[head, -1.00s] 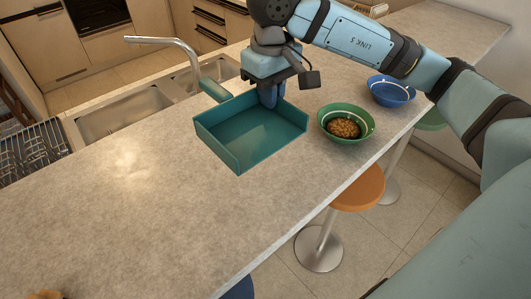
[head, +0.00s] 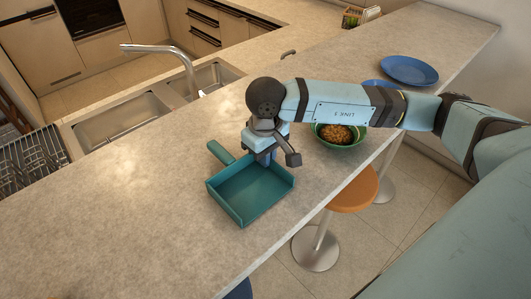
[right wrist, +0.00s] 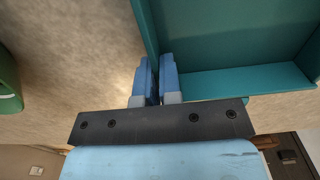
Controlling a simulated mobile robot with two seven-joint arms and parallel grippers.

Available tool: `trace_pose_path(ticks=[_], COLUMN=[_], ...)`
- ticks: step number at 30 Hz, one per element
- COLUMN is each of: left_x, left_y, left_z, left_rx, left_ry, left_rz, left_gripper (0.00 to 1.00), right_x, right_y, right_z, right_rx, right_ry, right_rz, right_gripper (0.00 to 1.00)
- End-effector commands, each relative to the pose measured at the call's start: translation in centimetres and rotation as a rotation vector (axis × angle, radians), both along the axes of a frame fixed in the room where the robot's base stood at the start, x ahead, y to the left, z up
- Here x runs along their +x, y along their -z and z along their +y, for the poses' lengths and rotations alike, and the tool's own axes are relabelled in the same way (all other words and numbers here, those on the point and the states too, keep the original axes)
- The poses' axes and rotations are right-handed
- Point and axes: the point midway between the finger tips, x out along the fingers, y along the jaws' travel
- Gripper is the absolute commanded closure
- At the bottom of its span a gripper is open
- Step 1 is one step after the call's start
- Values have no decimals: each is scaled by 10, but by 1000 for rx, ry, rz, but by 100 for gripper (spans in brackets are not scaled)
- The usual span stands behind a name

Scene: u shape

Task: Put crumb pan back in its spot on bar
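The crumb pan is a teal, shallow, square-sided tray with a short handle (head: 250,193). It is over the bar counter (head: 110,215), near the middle of the head view. I cannot tell whether it rests on the counter or is slightly above it. My right gripper (head: 264,160) is at the pan's far wall, right of the handle. In the right wrist view the two blue fingers (right wrist: 156,82) stand close together on either side of a teal pan wall (right wrist: 152,35), shut on it. My left gripper is not in view.
A green bowl of brown food (head: 335,135) stands right of the pan, partly behind my right arm. A blue plate (head: 410,70) lies farther back, near a mostly hidden blue bowl. The sink (head: 125,118) and faucet (head: 165,50) are at the left. The counter's near-left area is clear.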

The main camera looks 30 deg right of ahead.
Motion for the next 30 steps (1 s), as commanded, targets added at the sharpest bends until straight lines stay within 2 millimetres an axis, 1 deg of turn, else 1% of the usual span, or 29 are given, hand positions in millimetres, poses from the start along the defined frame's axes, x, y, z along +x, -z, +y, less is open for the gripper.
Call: trace_pose_path(ticks=[8, 9, 12, 20, 23, 24, 26, 30], left_x=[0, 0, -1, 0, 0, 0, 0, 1], left_y=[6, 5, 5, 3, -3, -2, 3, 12], left_z=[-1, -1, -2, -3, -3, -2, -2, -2], left_rx=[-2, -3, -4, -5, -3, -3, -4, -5], left_ry=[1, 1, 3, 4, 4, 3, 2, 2], left_rz=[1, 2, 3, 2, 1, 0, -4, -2], left_gripper=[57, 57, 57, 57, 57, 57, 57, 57], right_x=[0, 0, 0, 0, 0, 1, 1, 1], right_y=[4, 3, 3, 2, -3, -4, -11, -40], right_z=[0, 0, 0, 0, 0, 0, 0, 0], right_rx=[1, 1, 1, 1, 1, 1, 2, 1], right_ry=[0, 0, 0, 0, 0, 0, 0, -1], right_rz=[0, 0, 0, 0, 0, -2, -6, -7], right_gripper=[100, 90, 70, 70, 70, 70, 70, 70])
